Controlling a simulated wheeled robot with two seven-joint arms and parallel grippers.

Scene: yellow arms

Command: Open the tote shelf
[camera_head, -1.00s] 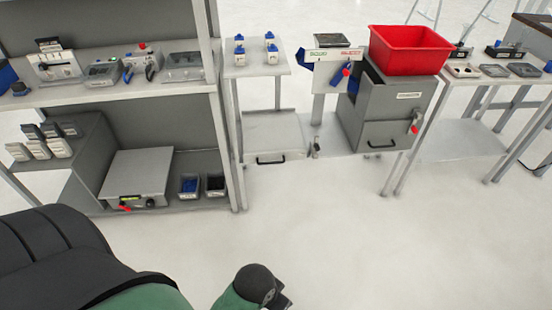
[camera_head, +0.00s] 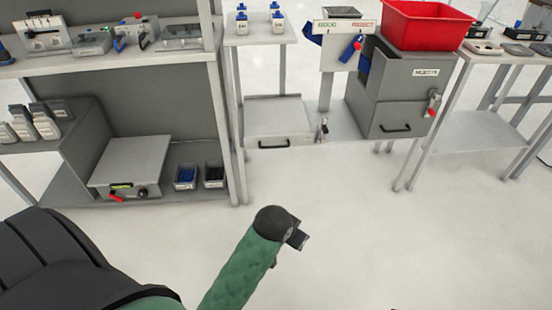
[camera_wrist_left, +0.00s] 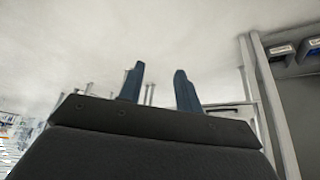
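A low light-grey drawer or shelf (camera_head: 278,121) with a dark handle (camera_head: 274,143) sits under a small white table, and its front looks shut. To its right stands a grey cabinet (camera_head: 400,90) with a dark handle (camera_head: 396,128) and a red-tipped latch (camera_head: 433,104). A red tote (camera_head: 428,22) rests on top of it. I cannot tell which of these is the tote shelf. My left gripper (camera_head: 298,238) is over the floor in front of them, apart from both. In the left wrist view its two blue fingers (camera_wrist_left: 160,88) are spread with nothing between them. My right gripper is not in view.
A workbench (camera_head: 120,65) with a lower shelf stands at left, holding a grey box (camera_head: 130,160) and two small bins. A white table (camera_head: 490,125) stands at right. The floor (camera_head: 340,210) between me and the furniture is clear.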

